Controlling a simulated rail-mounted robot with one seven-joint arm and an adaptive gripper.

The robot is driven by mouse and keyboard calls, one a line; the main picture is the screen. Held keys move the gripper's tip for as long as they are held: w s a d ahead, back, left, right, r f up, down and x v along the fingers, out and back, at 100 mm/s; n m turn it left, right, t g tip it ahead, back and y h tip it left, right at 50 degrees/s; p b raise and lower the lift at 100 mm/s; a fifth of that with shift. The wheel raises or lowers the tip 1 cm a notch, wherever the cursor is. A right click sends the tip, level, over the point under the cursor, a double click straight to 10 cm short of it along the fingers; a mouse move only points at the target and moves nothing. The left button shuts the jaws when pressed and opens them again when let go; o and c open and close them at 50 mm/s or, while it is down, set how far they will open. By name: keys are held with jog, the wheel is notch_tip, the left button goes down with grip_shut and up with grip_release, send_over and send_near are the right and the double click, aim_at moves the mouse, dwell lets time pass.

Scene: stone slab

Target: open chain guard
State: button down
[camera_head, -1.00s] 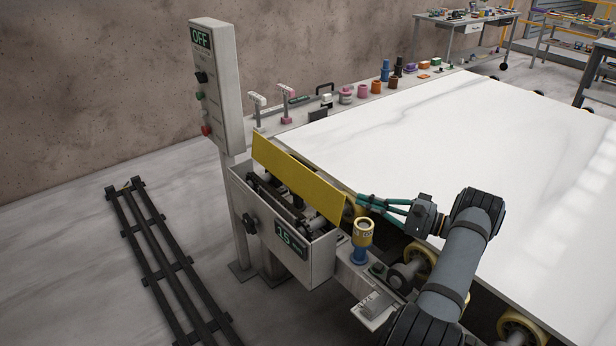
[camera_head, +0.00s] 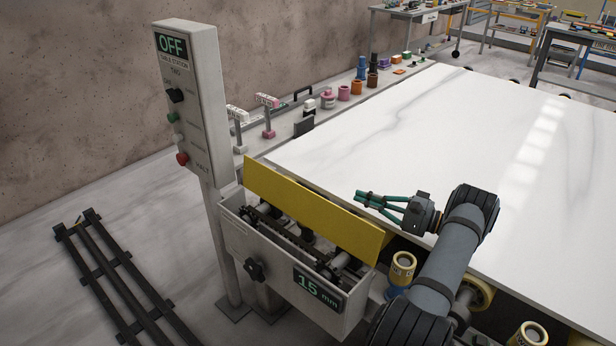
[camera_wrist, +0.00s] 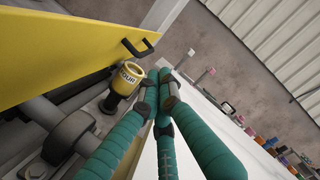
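The chain guard (camera_head: 310,210) is a long yellow panel. It stands slanted between the slab's near left edge and an open-topped grey box, where chain and rollers show. In the wrist view the yellow panel (camera_wrist: 60,45) fills the upper left, with a black handle (camera_wrist: 138,46) near its end. My gripper (camera_head: 362,197) has teal fingers and is in front of the slab's white top in the head view, just past the guard's right end. The wrist view shows the fingertips (camera_wrist: 161,88) meeting with nothing between them, apart from the handle.
The grey control post (camera_head: 190,95) reads OFF and stands left of the guard. A yellow-topped cylinder (camera_head: 402,268) is below my gripper and shows close to the fingers in the wrist view (camera_wrist: 128,78). The white slab (camera_head: 450,120) fills the right. Jars line the far ledge.

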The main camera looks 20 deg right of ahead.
aim_at(308, 203)
jog(key=shift+w+a+r+p, duration=0.25)
jog(key=shift+w+a+p, duration=0.65)
jog(key=shift+a, duration=0.65)
jog(key=shift+w+a+r+p, duration=0.2)
jog(key=shift+w+a+p, duration=0.55)
jog(key=shift+w+a, duration=0.65)
jog(key=shift+w+a+r+p, duration=0.25)
jog(key=shift+w+a+p, duration=0.55)
jog(key=shift+a, duration=0.95)
